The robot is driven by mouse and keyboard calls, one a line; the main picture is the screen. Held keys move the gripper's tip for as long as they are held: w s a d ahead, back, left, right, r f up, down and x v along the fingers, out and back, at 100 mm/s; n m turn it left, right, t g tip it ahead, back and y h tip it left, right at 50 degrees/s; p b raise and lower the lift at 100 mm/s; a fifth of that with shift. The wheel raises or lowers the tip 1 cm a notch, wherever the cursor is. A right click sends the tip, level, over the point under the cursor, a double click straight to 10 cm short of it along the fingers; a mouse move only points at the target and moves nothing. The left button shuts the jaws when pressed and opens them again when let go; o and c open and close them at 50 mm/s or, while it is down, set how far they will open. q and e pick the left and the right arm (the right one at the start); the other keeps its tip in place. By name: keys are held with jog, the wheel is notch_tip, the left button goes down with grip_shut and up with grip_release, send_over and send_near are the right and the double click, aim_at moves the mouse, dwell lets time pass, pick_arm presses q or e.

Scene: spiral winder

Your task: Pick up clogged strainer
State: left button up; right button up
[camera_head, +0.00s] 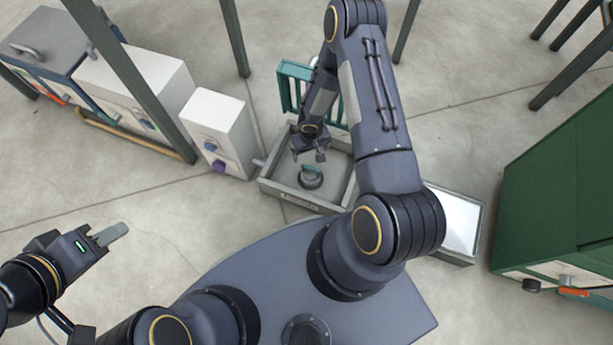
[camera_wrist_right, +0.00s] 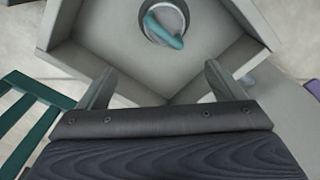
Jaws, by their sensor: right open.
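The strainer, a round grey piece with a teal handle (camera_head: 311,175), sits in a grey square basin (camera_head: 300,198). In the right wrist view the strainer (camera_wrist_right: 166,22) is at the top middle, inside the basin's walls (camera_wrist_right: 85,62). My right gripper (camera_head: 308,158) is above the basin, just behind the strainer in the head view. Its two fingers are spread apart and empty in the right wrist view (camera_wrist_right: 160,80), and the strainer lies ahead of them, not between them. My left gripper (camera_head: 110,236) is far to the left over bare floor, with nothing visible in it; its finger gap is unclear.
A teal slatted rack (camera_head: 287,88) stands behind the basin. A white box (camera_head: 220,132) stands left of it. A shallow tray with a pale inside (camera_head: 458,222) is to the right, partly behind my arm. A green cabinet (camera_head: 560,180) stands far right. Green posts rise behind.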

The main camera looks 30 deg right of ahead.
jog(key=b, duration=0.1)
send_over(310, 173)
jog(key=f, duration=0.6)
jog(key=shift+a+f, duration=0.25)
jog(key=shift+a, duration=0.05)
jog(key=f+b, duration=0.1)
jog(key=f, duration=0.1)
jog(key=f+b, duration=0.1)
jog(key=f, duration=0.1)
jog(key=f+b, duration=0.1)
jog(key=f, duration=0.1)
jog(key=shift+s+d+f+b, duration=0.1)
jog(key=shift+d+f+b, duration=0.15)
jog(key=shift+d+b, duration=0.1)
pick_arm(q)
jog(key=f, duration=0.5)
jog(key=shift+w+f, duration=0.2)
jog(key=shift+w, duration=0.1)
pick_arm(e)
jog(key=shift+c, duration=0.4)
jog(key=c, duration=1.1)
pick_arm(q)
jog(key=shift+r, duration=0.1)
pick_arm(e)
jog(key=shift+r, duration=0.15)
